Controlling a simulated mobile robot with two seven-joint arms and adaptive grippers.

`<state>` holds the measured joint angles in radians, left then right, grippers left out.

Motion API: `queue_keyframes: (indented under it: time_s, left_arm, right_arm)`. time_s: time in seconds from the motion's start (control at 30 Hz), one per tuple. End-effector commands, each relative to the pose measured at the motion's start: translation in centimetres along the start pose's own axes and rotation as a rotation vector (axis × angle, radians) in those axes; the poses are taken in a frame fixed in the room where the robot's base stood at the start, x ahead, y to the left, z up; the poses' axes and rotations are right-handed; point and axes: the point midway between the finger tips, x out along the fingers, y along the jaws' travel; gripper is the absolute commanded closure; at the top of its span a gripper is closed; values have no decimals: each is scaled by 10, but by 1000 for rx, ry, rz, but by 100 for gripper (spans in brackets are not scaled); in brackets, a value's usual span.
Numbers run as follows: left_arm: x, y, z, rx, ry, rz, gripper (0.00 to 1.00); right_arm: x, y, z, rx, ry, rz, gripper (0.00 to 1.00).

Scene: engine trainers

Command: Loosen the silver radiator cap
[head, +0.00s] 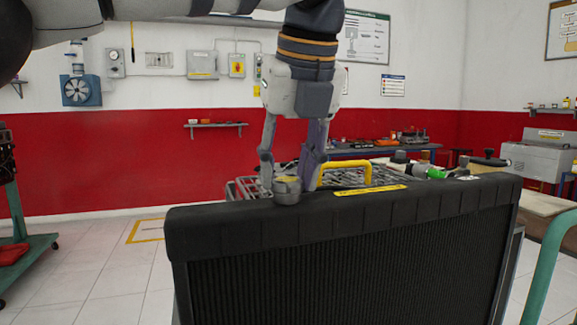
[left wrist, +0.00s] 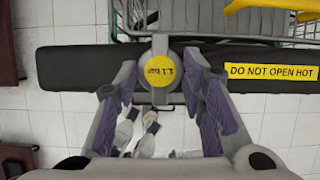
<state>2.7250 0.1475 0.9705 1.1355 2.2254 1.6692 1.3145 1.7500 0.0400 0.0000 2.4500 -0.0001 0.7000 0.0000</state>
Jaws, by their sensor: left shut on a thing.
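The silver radiator cap (head: 287,189) sits on top of the black radiator (head: 345,250), near its left end. In the left wrist view the cap shows a yellow round label (left wrist: 160,70) and a grey tab at its far side. My left gripper (head: 290,183) points down over the cap with a finger on each side, shut on it. In the left wrist view its purple-padded fingers (left wrist: 158,90) flank the cap. The exact contact of the fingertips is hard to see. My right gripper is not in view.
A yellow handle (head: 346,168) rises close behind the gripper. A yellow "DO NOT OPEN HOT" label (left wrist: 271,72) lies right of the cap. A green-tipped part (head: 436,172) stands farther right. Tiled floor (head: 105,270) is open at left.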

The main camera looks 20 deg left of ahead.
Motion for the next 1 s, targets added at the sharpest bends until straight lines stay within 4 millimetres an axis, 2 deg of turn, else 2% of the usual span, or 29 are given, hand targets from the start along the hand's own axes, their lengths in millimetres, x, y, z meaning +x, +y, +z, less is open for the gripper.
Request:
queue_keyframes:
  time_s: [0.3, 0.33, 0.4, 0.73, 1.0]
  left_arm:
    - [5, 0, -2, 2, 9, 8, 91]
    - [5, 0, -2, 2, 9, 8, 59]
    - [4, 0, -1, 2, 8, 8, 43]
    - [-1, 0, 0, 0, 2, 3, 43]
    - [-55, -2, 0, -2, 2, 2, 43]
  right_arm:
    - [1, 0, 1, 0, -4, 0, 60]
    - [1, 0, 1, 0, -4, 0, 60]
    - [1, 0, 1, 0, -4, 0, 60]
    - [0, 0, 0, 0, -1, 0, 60]
    - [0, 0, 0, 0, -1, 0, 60]
